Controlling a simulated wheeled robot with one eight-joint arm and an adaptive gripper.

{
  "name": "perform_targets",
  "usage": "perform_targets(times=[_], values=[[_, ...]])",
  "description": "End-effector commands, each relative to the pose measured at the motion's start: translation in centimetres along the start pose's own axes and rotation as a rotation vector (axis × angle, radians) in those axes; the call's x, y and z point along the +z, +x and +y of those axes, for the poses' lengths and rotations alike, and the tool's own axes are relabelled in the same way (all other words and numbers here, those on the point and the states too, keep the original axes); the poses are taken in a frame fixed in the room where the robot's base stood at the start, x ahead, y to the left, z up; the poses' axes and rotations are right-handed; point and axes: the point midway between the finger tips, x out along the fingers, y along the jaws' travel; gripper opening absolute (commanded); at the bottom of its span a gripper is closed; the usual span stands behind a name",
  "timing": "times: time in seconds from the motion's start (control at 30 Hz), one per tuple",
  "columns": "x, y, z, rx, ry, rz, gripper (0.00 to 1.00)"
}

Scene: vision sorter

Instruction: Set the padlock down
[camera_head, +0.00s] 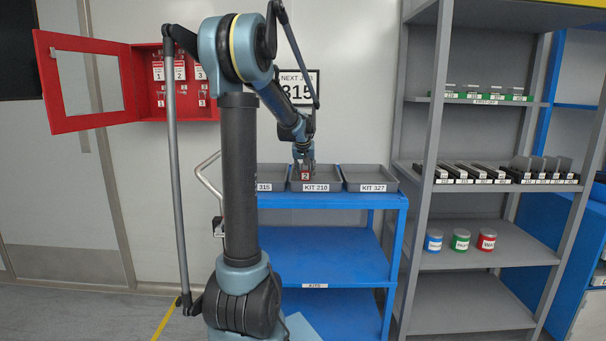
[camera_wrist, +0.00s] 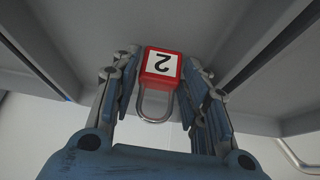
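A red padlock (camera_wrist: 161,66) with a white label reading 2 shows in the wrist view, its metal shackle pointing back toward my palm. My gripper (camera_wrist: 161,75) has one finger on each side of the padlock body, close against it; the exact contact is hard to see. In the head view my gripper (camera_head: 304,170) points down at the middle grey tray, labelled KIT 210 (camera_head: 316,187), with the red padlock (camera_head: 306,174) between its fingertips. The padlock is just behind the tray's front rim. Whether it touches the tray floor is hidden.
Trays KIT 315 (camera_head: 265,187) and KIT 327 (camera_head: 373,187) flank the middle tray on a blue rack (camera_head: 325,253). A grey shelf (camera_head: 473,260) with cans and parts stands right. An open red lock cabinet (camera_head: 150,85) hangs on the wall, left.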

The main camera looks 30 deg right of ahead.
Motion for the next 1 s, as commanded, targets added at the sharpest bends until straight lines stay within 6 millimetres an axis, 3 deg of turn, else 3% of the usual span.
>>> perform_targets(times=[0.47, 0.67, 1.0], values=[[-0.1, -0.5, 0.0, 0.0, 0.0, 0.0, 0.55], [-0.1, -3.1, 0.0, 0.0, 0.0, 0.0, 0.55], [-0.1, -9.2, -0.1, -0.001, -0.001, 0.0, 0.55]])
